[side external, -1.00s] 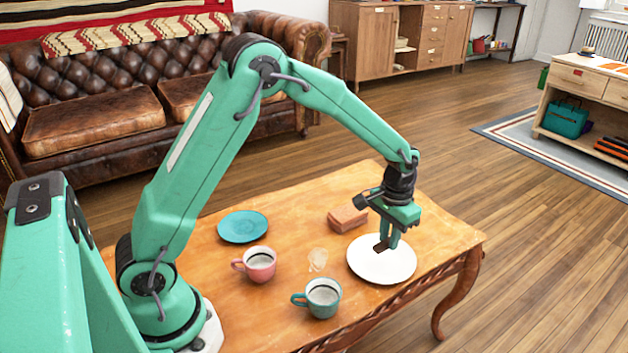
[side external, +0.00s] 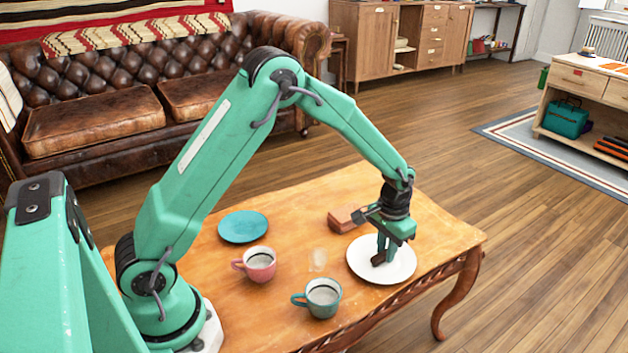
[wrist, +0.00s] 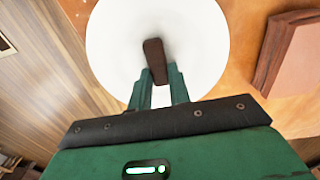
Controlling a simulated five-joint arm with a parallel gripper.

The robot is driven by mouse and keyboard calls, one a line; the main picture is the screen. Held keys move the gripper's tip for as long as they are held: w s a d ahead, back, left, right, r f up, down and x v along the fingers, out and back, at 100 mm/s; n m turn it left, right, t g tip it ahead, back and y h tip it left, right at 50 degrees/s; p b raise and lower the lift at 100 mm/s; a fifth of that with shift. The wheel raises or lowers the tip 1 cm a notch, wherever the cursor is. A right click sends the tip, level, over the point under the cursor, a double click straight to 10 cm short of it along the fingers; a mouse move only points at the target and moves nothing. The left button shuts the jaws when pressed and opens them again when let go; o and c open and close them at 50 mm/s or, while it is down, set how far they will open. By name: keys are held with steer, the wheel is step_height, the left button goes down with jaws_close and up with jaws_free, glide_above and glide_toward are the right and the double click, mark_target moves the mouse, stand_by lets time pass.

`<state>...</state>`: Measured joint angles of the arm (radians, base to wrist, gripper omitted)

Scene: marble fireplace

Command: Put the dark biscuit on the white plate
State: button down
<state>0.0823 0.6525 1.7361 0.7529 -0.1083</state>
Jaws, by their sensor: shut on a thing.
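The dark biscuit (side external: 378,259) is a small dark brown bar. My gripper (side external: 385,255) is shut on it, low over the white plate (side external: 402,268). In the wrist view the biscuit (wrist: 154,52) sticks out from between the fingertips (wrist: 158,78), over the middle of the plate (wrist: 200,40). I cannot tell whether the biscuit touches the plate.
A reddish-brown block (side external: 342,219) lies just behind the plate; it also shows in the wrist view (wrist: 295,55). A teal plate (side external: 243,227), a pink cup (side external: 257,264) and a teal cup (side external: 320,298) stand to the left on the wooden table (side external: 290,233).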

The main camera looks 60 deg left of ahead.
steer(key=shift+f, duration=0.1)
steer(key=c, duration=1.3)
jaws_free()
step_height(320, 180, up, 12)
steer(key=shift+r, duration=0.2)
